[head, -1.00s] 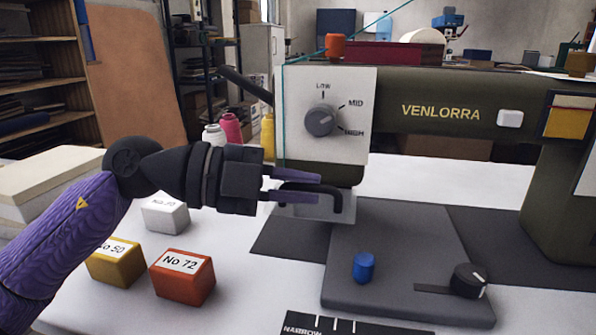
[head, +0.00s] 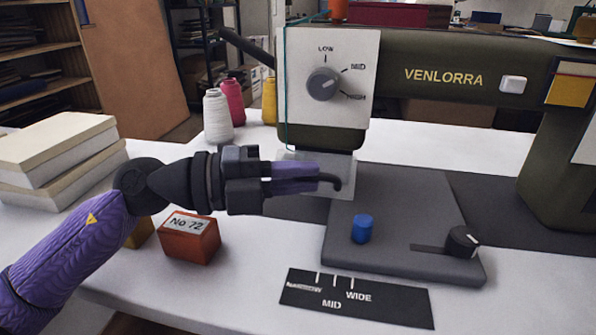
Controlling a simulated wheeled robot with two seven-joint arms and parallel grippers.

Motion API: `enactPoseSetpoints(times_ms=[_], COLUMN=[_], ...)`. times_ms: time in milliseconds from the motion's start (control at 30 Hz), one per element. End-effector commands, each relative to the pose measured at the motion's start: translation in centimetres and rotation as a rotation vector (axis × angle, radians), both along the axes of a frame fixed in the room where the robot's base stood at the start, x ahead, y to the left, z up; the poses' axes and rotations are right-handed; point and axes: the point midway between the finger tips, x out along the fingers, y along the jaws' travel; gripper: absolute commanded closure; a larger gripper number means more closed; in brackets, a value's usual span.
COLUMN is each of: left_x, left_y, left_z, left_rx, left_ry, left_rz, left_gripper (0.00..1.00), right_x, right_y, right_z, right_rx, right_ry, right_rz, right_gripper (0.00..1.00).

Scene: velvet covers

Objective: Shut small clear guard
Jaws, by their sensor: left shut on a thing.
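The small clear guard (head: 346,168) is a see-through panel under the sewing head of the green machine (head: 445,75). A black bent handle (head: 336,182) stands at its front. My left gripper (head: 318,178) comes in from the left and is shut on this handle, its purple fingers together around it. The fingers hide part of the guard and most of the handle. The guard sits low beneath the head, above the near left of the grey bed plate (head: 400,215); I cannot tell its exact tilt. My right gripper is out of view.
A blue peg (head: 362,228) and a black knob (head: 462,241) stand on the bed plate. A width scale card (head: 356,298) lies in front. An orange box (head: 190,238) is below my left arm. Thread cones (head: 217,115) and stacked books (head: 55,155) stand at the left.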

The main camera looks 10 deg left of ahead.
Motion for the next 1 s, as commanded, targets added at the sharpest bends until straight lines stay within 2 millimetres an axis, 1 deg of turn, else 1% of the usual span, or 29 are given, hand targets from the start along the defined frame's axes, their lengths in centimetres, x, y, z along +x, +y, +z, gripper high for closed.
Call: enactPoseSetpoints(times_ms=[300,333,367,400,633,733,867,1000], left_x=[0.0,0.0,0.0,0.0,0.0,-0.2,-1.0,-2.0], left_y=[0.0,0.0,0.0,0.0,0.0,0.6,2.6,5.4], left_z=[0.0,0.0,0.0,0.0,0.0,0.1,0.3,0.3], left_rx=[-0.001,-0.001,-0.001,-0.001,-0.001,-0.002,0.0,0.002], left_ry=[-0.001,-0.001,-0.001,-0.001,0.0,0.002,0.002,0.004], left_rz=[0.002,0.002,0.002,0.002,0.001,0.003,0.005,0.005], left_gripper=[1.0,0.81,0.75,0.71,0.71,0.71,0.71,0.71], right_x=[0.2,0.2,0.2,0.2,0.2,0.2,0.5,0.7], right_y=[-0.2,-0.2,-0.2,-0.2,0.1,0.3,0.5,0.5], right_z=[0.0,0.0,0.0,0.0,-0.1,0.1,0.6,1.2], right_rx=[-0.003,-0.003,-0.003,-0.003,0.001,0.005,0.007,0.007], right_ry=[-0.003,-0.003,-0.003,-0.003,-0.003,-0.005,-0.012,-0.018], right_rz=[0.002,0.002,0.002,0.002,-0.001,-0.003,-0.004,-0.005], right_gripper=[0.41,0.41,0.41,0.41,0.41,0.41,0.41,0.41])
